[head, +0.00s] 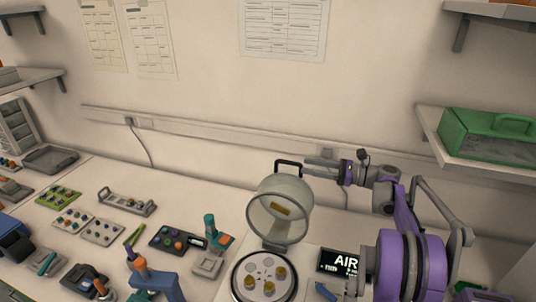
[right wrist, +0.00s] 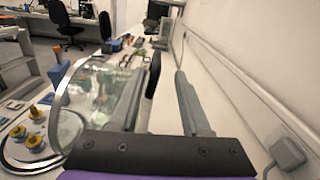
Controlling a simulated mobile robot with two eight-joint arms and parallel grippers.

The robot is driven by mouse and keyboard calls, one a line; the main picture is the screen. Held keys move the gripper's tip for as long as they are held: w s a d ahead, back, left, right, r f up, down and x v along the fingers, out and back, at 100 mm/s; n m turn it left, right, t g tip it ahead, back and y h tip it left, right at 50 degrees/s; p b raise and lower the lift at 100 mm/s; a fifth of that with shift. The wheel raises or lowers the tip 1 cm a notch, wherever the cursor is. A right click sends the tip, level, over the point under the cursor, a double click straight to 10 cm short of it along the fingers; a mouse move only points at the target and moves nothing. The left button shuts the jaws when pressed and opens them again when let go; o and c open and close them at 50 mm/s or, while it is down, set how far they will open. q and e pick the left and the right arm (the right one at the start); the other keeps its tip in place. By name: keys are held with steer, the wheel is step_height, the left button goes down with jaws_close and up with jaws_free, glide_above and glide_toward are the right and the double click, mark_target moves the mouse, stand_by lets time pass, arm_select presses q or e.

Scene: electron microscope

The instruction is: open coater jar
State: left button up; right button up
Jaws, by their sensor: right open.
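The coater jar (head: 283,208) is a clear glass cylinder with a black handle (head: 289,163) on top. It stands tilted back on its hinge, its round open end facing me, clear of the coater's round stage (head: 240,276). Gold stubs (head: 269,287) stand on that stage. The jar also shows at the left in the right wrist view (right wrist: 88,95). My right gripper (head: 309,167) is open beside the handle, at its right side. In the right wrist view a dark curved part, likely the handle, shows between the fingers (right wrist: 160,75); contact cannot be told. My left gripper is out of view.
A lit display reading AIR (head: 341,263) is right of the stage. Small tools and trays, such as a black tray (head: 178,239), cover the bench to the left. A shelf with a green box (head: 487,137) hangs at right. The wall is close behind the jar.

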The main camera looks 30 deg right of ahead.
mark_target(281, 160)
steer(key=shift+s+a+r, duration=0.25)
steer(key=shift+s, duration=0.05)
steer(key=p+x, duration=0.1)
steer(key=x, duration=0.9)
steer(key=shift+w+d+f, duration=0.1)
steer(key=shift+d+f, duration=0.05)
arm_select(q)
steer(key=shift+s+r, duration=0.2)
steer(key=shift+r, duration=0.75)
arm_select(e)
jaws_close()
